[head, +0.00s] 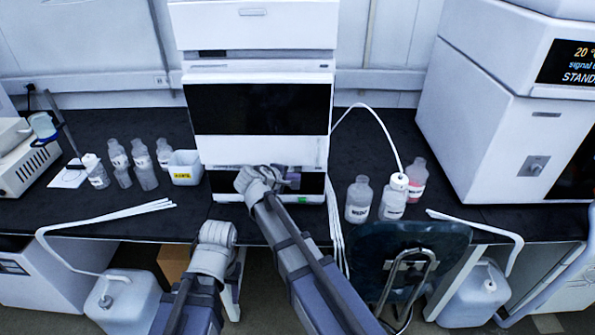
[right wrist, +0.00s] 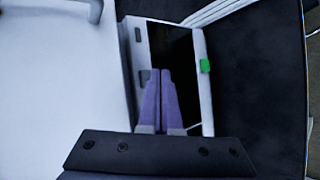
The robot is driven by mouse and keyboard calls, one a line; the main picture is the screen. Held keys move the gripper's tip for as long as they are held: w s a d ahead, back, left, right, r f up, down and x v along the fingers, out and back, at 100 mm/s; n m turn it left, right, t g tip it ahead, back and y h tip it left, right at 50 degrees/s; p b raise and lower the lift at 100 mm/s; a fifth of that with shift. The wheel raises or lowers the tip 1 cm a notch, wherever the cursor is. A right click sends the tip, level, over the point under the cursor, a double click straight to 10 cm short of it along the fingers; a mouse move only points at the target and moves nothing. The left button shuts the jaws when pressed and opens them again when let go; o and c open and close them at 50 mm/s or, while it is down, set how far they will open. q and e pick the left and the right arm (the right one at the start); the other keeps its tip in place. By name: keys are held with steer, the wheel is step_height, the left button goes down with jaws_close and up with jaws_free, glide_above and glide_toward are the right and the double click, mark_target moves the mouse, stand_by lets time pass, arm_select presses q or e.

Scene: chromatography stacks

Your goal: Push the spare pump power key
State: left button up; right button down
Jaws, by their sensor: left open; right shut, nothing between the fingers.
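The low module (head: 228,187) at the bottom of the middle stack has a dark front with a small green light (head: 302,199). The light also shows in the right wrist view (right wrist: 204,65). My right gripper (head: 291,180) is shut and empty in front of this module. In the right wrist view its purple fingertips (right wrist: 159,72) lie together over the front, beside a small grey key (right wrist: 144,76); I cannot tell whether they touch it. A second small dark key (right wrist: 138,34) is further along the same strip. My left gripper (head: 217,233) is open, low before the bench edge, its fingers hard to make out.
A dark chair (head: 410,243) is at the bench's front right. A large instrument (head: 490,120) stands at right.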

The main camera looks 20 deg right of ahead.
steer(key=shift+w+d, duration=0.1)
steer(key=shift+w, duration=0.15)
steer(key=shift+w+d, duration=0.1)
steer(key=shift+w, duration=0.4)
stand_by(0.8)
steer(key=shift+s+a, duration=0.25)
steer(key=shift+s, duration=0.7)
steer(key=s, duration=0.2)
steer(key=s+a, duration=0.1)
steer(key=s, duration=0.2)
steer(key=shift+s+a, duration=0.3)
steer(key=shift+s, duration=0.05)
stand_by(1.1)
